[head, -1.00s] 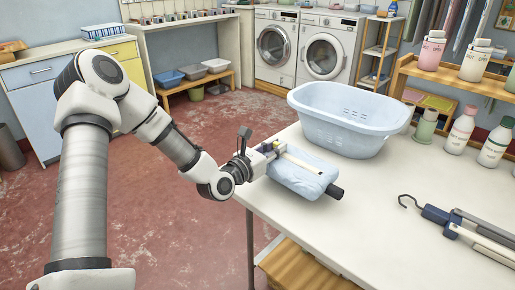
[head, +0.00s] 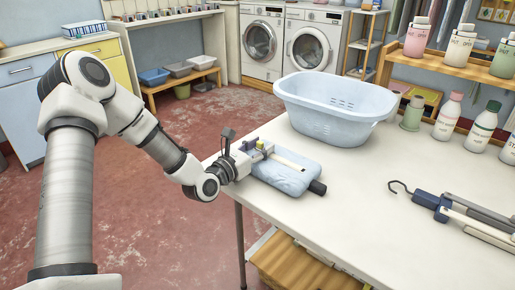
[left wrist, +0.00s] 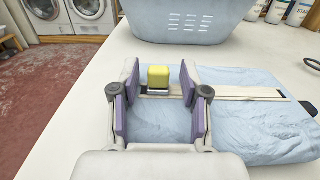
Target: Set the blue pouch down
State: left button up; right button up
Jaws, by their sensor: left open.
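The light blue pouch (head: 287,172) lies flat on the white table near its left edge, in front of the basket. It has a pale strip along its top and a dark piece at its right end. In the left wrist view the pouch (left wrist: 250,130) extends under and to the right of my fingers. My left gripper (head: 252,160) is at the pouch's left end. In the left wrist view the gripper (left wrist: 160,80) is open, its purple pads apart on either side of a small yellow block (left wrist: 159,77) at the strip's end. Contact between fingers and pouch is unclear.
A light blue laundry basket (head: 335,110) stands behind the pouch. A hooked dark tool (head: 440,205) lies to the right. Bottles (head: 483,125) stand at the back right. The table (head: 350,225) is clear between the pouch and the tool.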

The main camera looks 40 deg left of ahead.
pick_arm(q)
jog(key=shift+r, duration=0.2)
jog(key=s, duration=0.2)
jog(key=s+p, duration=0.1)
jog(key=s, duration=0.1)
jog(key=s+p, duration=0.1)
jog(key=s, duration=0.1)
jog(key=shift+a+r, duration=0.15)
jog(key=shift+a, duration=0.15)
jog(key=s+p, duration=0.4)
jog(key=p, duration=0.1)
jog(key=shift+s+a+r, duration=0.1)
jog(key=shift+s+a, duration=0.05)
jog(key=shift+s, duration=0.2)
jog(key=shift+s+p, duration=0.5)
jog(key=shift+s, duration=0.1)
jog(key=shift+f, duration=0.35)
